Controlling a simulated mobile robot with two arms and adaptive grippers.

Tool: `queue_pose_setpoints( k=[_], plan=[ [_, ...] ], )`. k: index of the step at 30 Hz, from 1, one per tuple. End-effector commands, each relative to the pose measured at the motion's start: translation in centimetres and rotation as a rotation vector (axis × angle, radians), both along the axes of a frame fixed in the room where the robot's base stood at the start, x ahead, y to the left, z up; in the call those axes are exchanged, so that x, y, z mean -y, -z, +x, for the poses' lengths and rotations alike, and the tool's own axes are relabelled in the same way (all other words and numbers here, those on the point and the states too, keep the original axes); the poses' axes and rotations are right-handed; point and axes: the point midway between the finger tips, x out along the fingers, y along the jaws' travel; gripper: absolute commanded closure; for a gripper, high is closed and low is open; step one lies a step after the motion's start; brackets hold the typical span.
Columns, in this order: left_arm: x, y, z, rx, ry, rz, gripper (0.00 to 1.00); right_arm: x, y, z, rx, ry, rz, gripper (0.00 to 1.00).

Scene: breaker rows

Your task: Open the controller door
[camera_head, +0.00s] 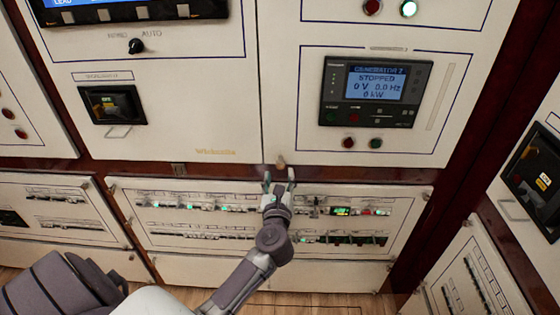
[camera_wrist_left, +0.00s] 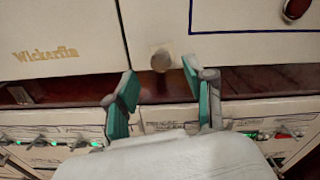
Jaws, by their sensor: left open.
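A cream cabinet door (camera_head: 300,130) carries the generator controller (camera_head: 375,93), whose lit screen reads "STOPPED". A small round knob (camera_head: 281,160) sits at the door's lower left corner, and it also shows in the left wrist view (camera_wrist_left: 161,61). The door looks shut, flush with the panel to its left. My left gripper (camera_head: 279,179) is open and empty just below the knob. In the left wrist view, its two green-padded fingers (camera_wrist_left: 160,80) lie on either side of the knob's line, with the knob just beyond the tips. My right gripper is not in view.
Below the door is a breaker panel (camera_head: 210,222) with rows of switches and green lights. The left panel (camera_head: 170,110) bears a breaker (camera_head: 112,104) and "Wickerlin"-like lettering. A dark red-brown frame (camera_head: 455,140) separates the right-hand cabinet.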

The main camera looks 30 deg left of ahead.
Motion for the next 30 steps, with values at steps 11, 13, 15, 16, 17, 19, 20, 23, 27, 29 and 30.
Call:
queue_pose_setpoints(
  k=[11, 13, 15, 16, 17, 19, 20, 23, 27, 29, 30],
  plan=[
    [-2.9, 0.0, 4.8, -0.001, 0.001, 0.003, 0.47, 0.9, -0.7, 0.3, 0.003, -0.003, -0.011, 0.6],
    [-3.1, 0.0, 5.0, -0.001, 0.0, 0.002, 0.47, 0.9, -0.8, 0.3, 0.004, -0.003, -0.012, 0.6],
    [-3.2, 0.0, 5.2, -0.001, 0.0, 0.002, 0.47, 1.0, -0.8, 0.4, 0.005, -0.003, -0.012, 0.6],
    [-3.2, 0.0, 5.2, -0.001, 0.0, 0.002, 0.47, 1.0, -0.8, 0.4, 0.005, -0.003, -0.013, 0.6],
    [-3.2, 0.0, 5.2, -0.001, 0.0, 0.002, 0.47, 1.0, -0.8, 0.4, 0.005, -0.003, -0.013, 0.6],
    [-3.2, 0.0, 5.2, -0.001, 0.0, 0.002, 0.47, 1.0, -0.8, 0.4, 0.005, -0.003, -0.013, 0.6],
    [-3.2, 0.0, 5.2, -0.001, 0.0, 0.002, 0.47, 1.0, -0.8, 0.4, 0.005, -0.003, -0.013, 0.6],
    [-3.2, 0.0, 5.2, -0.001, 0.0, 0.002, 0.52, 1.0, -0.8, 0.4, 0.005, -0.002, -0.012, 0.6],
    [-3.2, 0.0, 5.2, -0.001, 0.0, 0.002, 0.75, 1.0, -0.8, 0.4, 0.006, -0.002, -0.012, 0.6],
    [-3.2, 0.0, 5.2, -0.002, 0.0, 0.001, 0.85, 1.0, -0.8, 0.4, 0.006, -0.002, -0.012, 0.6],
    [-3.2, 0.1, 5.2, -0.002, 0.0, 0.001, 0.92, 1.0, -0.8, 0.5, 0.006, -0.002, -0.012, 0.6]
  ],
)
